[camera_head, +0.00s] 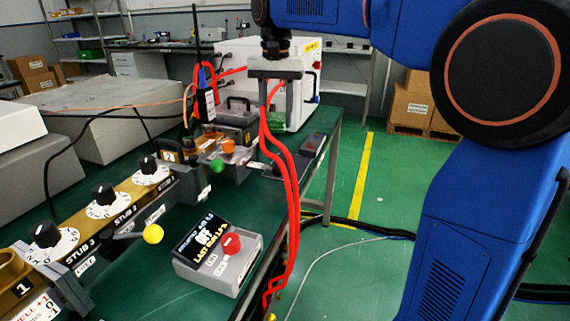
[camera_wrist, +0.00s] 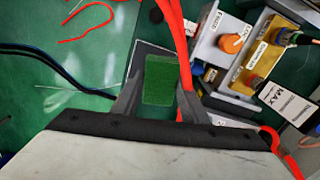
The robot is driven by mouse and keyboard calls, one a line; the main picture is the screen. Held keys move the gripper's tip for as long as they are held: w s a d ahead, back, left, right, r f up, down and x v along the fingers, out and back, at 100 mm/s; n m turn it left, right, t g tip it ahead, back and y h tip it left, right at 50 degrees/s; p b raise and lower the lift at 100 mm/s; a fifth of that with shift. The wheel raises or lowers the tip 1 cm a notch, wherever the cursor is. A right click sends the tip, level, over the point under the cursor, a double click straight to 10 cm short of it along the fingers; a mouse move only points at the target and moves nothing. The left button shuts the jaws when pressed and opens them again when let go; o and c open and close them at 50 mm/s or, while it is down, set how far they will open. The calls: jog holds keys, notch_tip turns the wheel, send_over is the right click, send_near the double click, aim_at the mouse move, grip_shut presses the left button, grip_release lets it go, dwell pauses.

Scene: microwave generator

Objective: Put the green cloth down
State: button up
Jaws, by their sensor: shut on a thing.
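The green cloth (camera_wrist: 158,80) shows as a small textured green rectangle between the two fingers of my gripper (camera_wrist: 158,98) in the wrist view. The gripper is shut on it. In the head view my gripper (camera_head: 276,98) points down above the right side of the green bench (camera_head: 190,205).
Red cables (camera_head: 292,190) hang close by my gripper and over the bench's right edge. A grey display box with a red knob (camera_head: 232,244) stands at the front. Brass stub tuners (camera_head: 108,207) run along the left. A white cabinet (camera_head: 240,62) stands behind.

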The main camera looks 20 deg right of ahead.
jog(key=w+d+f+m, duration=0.2)
jog(key=w+d+f, duration=0.1)
jog(key=d+f, duration=0.1)
send_over(288, 166)
notch_tip(288, 166, down, 6)
jog(key=shift+d+r, duration=0.1)
jog(key=shift+f, duration=2.25)
jog(key=shift+f, duration=0.1)
jog(key=o, duration=1)
